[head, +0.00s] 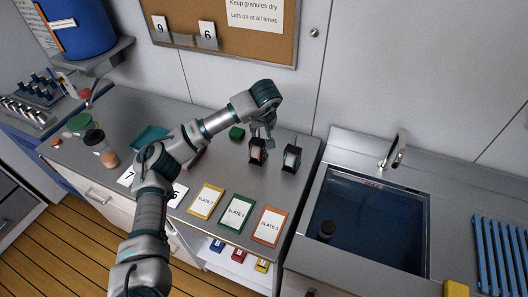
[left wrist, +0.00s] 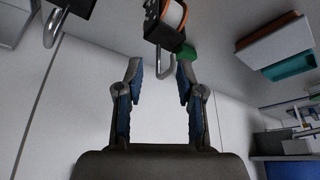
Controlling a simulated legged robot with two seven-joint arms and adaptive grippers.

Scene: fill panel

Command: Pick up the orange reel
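The orange reel (head: 256,154) sits in a small black holder on the grey counter, with a metal hook rising from the holder. In the left wrist view the reel (left wrist: 175,14) is at the top, partly cut off by the frame edge. My left gripper (head: 264,132) is just above this holder, pointing down. In the left wrist view its two fingers (left wrist: 160,80) are spread with a gap between them, and the hook shows beyond the fingertips. Nothing is held. My right gripper is in neither view.
A second black holder with a pale reel (head: 291,157) stands close on the right. A green block (head: 237,132) is behind on the left. Slate cards, including the orange-framed one (head: 270,227), line the counter's front. A sink (head: 422,235) lies to the right.

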